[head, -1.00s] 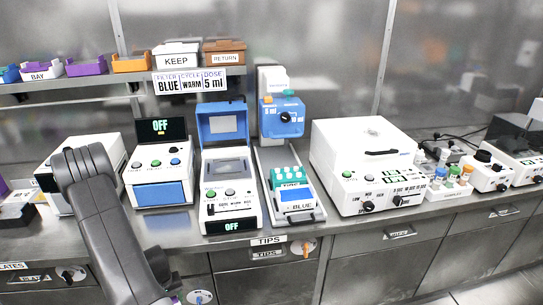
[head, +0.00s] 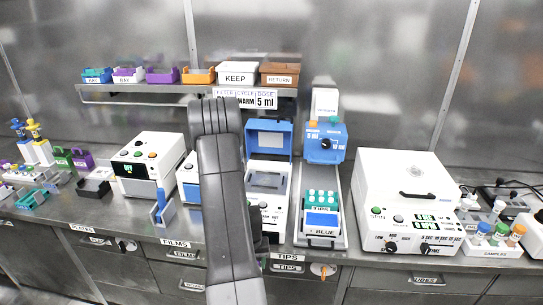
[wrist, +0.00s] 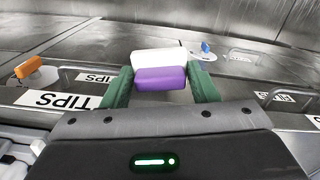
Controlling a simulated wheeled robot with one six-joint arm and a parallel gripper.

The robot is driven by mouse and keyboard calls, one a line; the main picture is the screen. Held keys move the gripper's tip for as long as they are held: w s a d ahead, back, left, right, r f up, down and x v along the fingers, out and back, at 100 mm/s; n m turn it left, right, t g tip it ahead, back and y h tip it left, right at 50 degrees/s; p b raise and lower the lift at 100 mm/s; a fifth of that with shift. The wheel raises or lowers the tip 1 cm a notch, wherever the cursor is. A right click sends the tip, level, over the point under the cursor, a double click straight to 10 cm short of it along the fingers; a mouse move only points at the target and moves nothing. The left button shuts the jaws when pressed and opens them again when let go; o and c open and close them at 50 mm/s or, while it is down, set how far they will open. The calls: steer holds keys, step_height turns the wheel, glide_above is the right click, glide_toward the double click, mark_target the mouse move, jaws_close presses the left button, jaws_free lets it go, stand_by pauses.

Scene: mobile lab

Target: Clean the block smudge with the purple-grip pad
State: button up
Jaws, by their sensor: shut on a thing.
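My gripper (wrist: 163,84) shows in the wrist view with its two green fingers shut on the purple grip (wrist: 162,79) of the pad. The white pad part (wrist: 158,56) sticks out beyond the grip. In the head view my arm hides most of the gripper, and the pad cannot be seen. An instrument with an open blue lid (head: 269,138) and a grey top plate (head: 266,181) stands on the bench just right of my arm. It may be the block. I cannot make out a smudge on it.
A blue dispenser (head: 325,143) stands above a rack of teal-capped tips (head: 321,200). A large white instrument (head: 405,190) is to the right. A shelf (head: 150,88) with coloured trays runs behind. Drawers marked TIPS (head: 288,267) are below the bench edge.

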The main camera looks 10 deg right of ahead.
steer(key=d+r+m, duration=0.1)
steer(key=d+r, duration=0.4)
steer(key=r, duration=0.6)
steer(key=d+r+m, duration=0.1)
steer(key=d+r, duration=0.5)
steer(key=r, duration=0.5)
steer(key=shift+w+r, duration=0.15)
steer(key=shift+w, duration=0.3)
